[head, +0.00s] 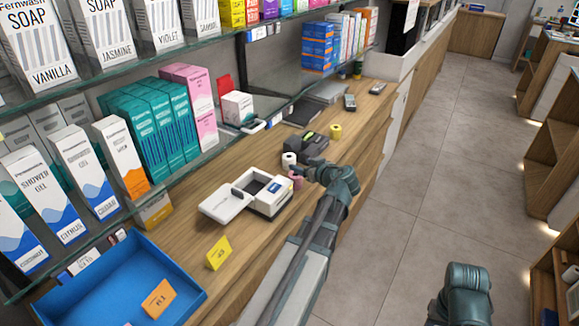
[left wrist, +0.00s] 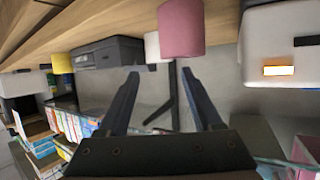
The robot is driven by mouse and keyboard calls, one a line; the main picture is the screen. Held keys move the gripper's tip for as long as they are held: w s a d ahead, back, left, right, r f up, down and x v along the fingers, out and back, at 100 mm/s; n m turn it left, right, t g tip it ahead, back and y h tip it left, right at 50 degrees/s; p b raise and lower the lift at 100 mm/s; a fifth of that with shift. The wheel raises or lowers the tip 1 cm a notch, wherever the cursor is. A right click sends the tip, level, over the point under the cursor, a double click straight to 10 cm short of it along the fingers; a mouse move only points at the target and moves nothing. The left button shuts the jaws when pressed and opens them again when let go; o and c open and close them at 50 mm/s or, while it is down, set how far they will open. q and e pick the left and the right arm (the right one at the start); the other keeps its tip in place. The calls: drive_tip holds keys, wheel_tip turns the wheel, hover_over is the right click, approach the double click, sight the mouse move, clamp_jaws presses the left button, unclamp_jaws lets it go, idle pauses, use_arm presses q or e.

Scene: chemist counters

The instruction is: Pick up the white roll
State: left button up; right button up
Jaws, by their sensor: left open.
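The white roll (head: 289,158) stands on the wooden counter beside the black device. In the left wrist view, which looks upside down, the white roll (left wrist: 152,47) is partly hidden behind the pink roll (left wrist: 181,28). My left gripper (head: 305,173) is over the counter close to both rolls. The pink roll (head: 297,182) shows just below it in the head view. In the left wrist view my left gripper (left wrist: 160,74) has its two fingers apart with nothing held between them. My right gripper is out of view.
A white box with an open lid (head: 265,190) stands in front of the rolls. The black device (head: 312,147) and a yellow roll (head: 335,131) stand behind. A blue tray (head: 190,290) and yellow card (head: 219,253) are nearer. Glass shelves (head: 180,160) with boxes overhang the left.

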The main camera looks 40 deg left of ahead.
sight(292, 161)
use_arm(q)
drive_tip(key=shift+b+x, duration=0.3)
drive_tip(key=shift+x, duration=1.15)
drive_tip(key=b+x, duration=0.1)
drive_tip(key=x, duration=0.1)
drive_tip(key=b+x, duration=0.1)
drive_tip(key=x, duration=0.1)
drive_tip(key=shift+w+a+f, duration=0.1)
drive_tip(key=shift+w+f, duration=0.1)
drive_tip(key=shift+f, duration=0.15)
drive_tip(key=shift+w+a, duration=0.1)
drive_tip(key=shift+a, duration=0.25)
drive_tip(key=c, duration=1)
wheel_tip(292, 161, up, 10)
drive_tip(key=p, duration=1)
